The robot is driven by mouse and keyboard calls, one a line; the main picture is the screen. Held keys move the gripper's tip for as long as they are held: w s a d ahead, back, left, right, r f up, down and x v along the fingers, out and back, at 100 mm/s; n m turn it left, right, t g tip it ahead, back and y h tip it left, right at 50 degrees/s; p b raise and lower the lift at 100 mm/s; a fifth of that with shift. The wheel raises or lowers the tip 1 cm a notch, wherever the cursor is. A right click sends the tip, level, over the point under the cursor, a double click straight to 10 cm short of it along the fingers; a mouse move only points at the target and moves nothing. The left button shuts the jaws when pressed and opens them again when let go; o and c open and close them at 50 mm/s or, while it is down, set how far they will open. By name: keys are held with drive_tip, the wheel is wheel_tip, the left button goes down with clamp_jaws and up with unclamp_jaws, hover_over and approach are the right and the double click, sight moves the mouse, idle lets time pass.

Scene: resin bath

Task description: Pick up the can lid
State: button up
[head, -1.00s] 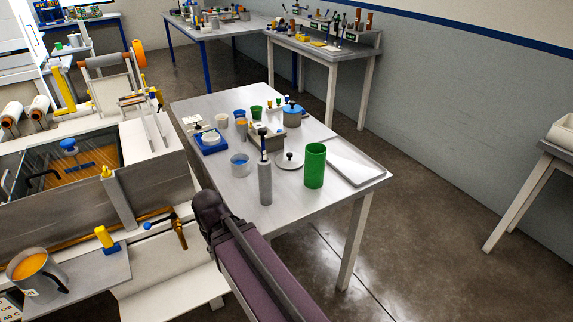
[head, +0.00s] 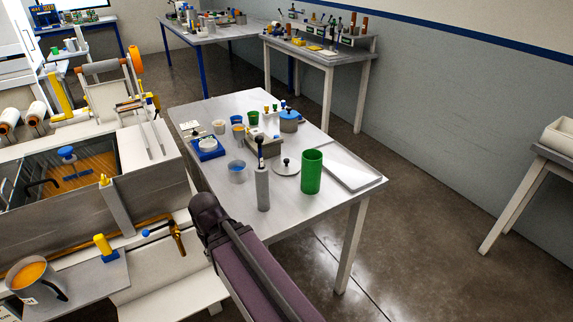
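A pale round lid (head: 293,172) with a dark knob lies flat on the grey-white table in the head view; I take it as the can lid. It lies just left of a tall green cylinder (head: 311,172) and right of a grey cylinder with a dark top (head: 262,187). My arm, purple with a dark joint, crosses the lower middle of the view, in front of the table's near left edge. My gripper is not visible, so its state and its distance to the lid do not show.
The table (head: 285,222) also holds a blue-rimmed cup (head: 237,174), a blue-lidded pot (head: 289,123), a blue scale-like device (head: 207,153) and a flat tray (head: 345,168) at the right. A bath (head: 75,205) stands at the left. Open floor lies right.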

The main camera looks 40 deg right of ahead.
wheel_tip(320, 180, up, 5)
drive_tip(key=p, duration=0.3)
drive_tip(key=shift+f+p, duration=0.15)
drive_tip(key=shift+p, duration=0.2)
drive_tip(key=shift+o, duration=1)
